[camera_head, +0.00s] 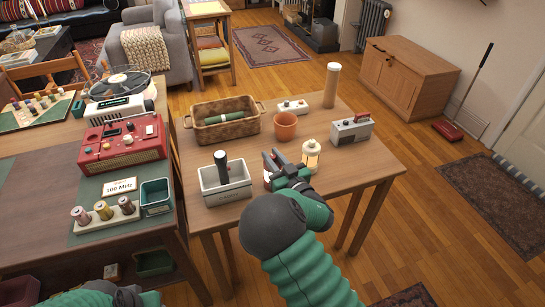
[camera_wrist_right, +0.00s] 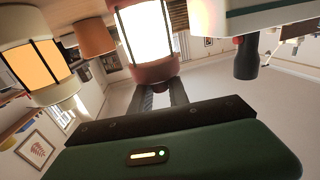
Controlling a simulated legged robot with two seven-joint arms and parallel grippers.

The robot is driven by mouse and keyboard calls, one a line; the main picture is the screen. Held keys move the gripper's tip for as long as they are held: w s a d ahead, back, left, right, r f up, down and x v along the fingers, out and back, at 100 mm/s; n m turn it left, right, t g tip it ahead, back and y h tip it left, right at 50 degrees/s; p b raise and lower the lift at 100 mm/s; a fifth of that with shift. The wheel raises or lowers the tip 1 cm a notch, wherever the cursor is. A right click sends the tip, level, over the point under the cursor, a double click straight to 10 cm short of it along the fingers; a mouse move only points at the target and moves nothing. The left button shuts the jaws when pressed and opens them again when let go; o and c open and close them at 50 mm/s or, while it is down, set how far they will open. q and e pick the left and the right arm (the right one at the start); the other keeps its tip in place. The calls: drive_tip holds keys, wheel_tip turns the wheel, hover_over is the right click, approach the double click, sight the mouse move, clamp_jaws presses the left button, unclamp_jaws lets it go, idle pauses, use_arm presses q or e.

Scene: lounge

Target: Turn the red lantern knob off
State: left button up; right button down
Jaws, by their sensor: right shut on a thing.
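The red lantern (camera_wrist_right: 148,35) glows bright white between its red top and red base in the right wrist view. In the head view only a small part of it (camera_head: 267,177) shows beside my right gripper (camera_head: 273,160), which hides the rest.
A lit cream lantern (camera_head: 311,155) stands close right of my right gripper. A white bin (camera_head: 226,193) holding a dark-handled object stands close left. The table's front right is clear.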

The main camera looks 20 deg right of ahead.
drive_tip(key=shift+n+y, duration=0.3)
drive_tip(key=shift+y, duration=0.2)
drive_tip(key=n+y, duration=0.1)
drive_tip(key=g+y, duration=0.1)
drive_tip(key=shift+d+r+n+y+p, duration=0.15)
drive_tip(key=shift+n+y+p, duration=0.15)
drive_tip(key=shift+n+p, duration=0.1)
drive_tip(key=n+g+y, duration=0.2)
drive_tip(key=y, duration=0.1)
drive_tip(key=shift+n+y+p, duration=0.3)
drive_tip(key=shift+p, duration=0.05)
drive_tip(key=n+g+y, duration=0.2)
drive_tip(key=shift+g+y, duration=0.3)
drive_tip(key=shift+y, duration=0.1)
drive_tip(key=shift+n+g+y, duration=1)
drive_tip(key=shift+n+g, duration=0.3)
drive_tip(key=shift+g, duration=0.1)
drive_tip(key=c, duration=1.3)
unclamp_jaws()
drive_tip(key=shift+o, duration=0.2)
